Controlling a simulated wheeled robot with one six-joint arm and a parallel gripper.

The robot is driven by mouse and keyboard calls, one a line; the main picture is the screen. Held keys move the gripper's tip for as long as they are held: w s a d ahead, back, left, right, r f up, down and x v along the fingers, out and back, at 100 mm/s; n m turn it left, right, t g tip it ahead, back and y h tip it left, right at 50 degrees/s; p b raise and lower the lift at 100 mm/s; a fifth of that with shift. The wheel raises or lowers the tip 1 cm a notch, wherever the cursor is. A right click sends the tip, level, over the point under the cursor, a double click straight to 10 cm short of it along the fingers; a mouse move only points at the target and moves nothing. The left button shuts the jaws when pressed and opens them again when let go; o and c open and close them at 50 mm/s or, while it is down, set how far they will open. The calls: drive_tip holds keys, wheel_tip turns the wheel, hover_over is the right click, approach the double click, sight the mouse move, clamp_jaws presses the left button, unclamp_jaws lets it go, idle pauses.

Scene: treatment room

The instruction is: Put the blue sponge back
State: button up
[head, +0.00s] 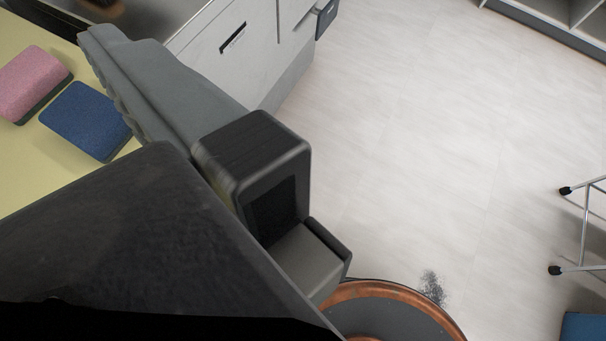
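The blue sponge (86,120) lies flat on a pale yellow surface (50,170) at the left, beside a pink sponge (32,82). Its lower right edge lies close to the large dark body in the foreground. My gripper (268,195) shows as dark blocks in the middle and lower left, seen from close behind.
A round wood-rimmed top (400,300) is at the bottom, near a dark patch (433,288) on the floor. A metal frame (585,225) stands at right; mid floor is clear.

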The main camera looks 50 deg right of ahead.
drive_tip(key=s+n+t, duration=0.1)
drive_tip(key=s, duration=0.1)
drive_tip(key=s+n+t, duration=0.1)
drive_tip(key=s, duration=0.2)
drive_tip(key=shift+s+r+t, duration=0.15)
drive_tip(key=shift+r+t, duration=0.05)
drive_tip(key=shift+t, duration=0.1)
idle(0.9)
